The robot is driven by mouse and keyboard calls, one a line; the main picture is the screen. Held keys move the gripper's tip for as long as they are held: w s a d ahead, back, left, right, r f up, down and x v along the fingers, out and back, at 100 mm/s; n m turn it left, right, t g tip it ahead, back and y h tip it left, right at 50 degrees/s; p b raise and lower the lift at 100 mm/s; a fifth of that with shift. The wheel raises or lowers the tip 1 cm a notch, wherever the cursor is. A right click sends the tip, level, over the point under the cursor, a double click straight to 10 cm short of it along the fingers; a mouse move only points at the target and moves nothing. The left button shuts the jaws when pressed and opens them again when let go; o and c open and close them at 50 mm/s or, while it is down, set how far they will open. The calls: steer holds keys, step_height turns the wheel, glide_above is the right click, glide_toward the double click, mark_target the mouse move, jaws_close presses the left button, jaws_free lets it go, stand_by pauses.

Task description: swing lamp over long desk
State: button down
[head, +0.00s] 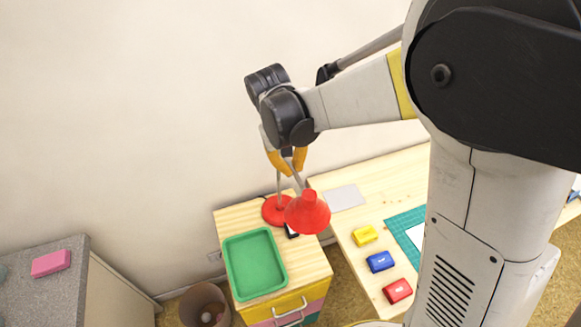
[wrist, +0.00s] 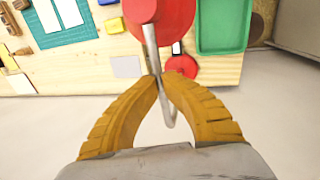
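The red lamp (head: 307,212) stands on a small wooden cabinet (head: 230,218) in the head view. Its round red base (head: 277,210) is on the cabinet top. Its shade hangs beside the cabinet's right edge, by the gap before the long desk (head: 375,180). In the wrist view the shade (wrist: 172,18) is at the top, with a thin grey lamp arm (wrist: 151,50) running down from it. My gripper (wrist: 159,77) has its yellow fingertips closed around that arm. The long desk (wrist: 100,65) spans the left of the wrist view.
A green tray (head: 254,264) and a partly hidden dark item lie on the cabinet. The desk holds yellow (head: 365,235), blue (head: 380,261) and red (head: 397,291) inkpads, a grey sheet (head: 344,198) and a teal mat (head: 401,222). A bin (head: 205,305) stands left of the cabinet.

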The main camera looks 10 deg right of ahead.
steer(key=w+d+n+t+y+b, duration=0.1)
steer(key=w+d+n+y+b, duration=0.1)
steer(key=w+d+n, duration=0.7)
steer(key=shift+w+n+t, duration=0.3)
steer(key=shift+w+n, duration=1.25)
steer(key=shift+n, duration=2.15)
steer(key=c, duration=1.5)
jaws_free()
steer(key=shift+w+f, duration=0.1)
steer(key=shift+w, duration=0.1)
steer(key=shift+o, duration=0.2)
steer(key=shift+s, duration=0.1)
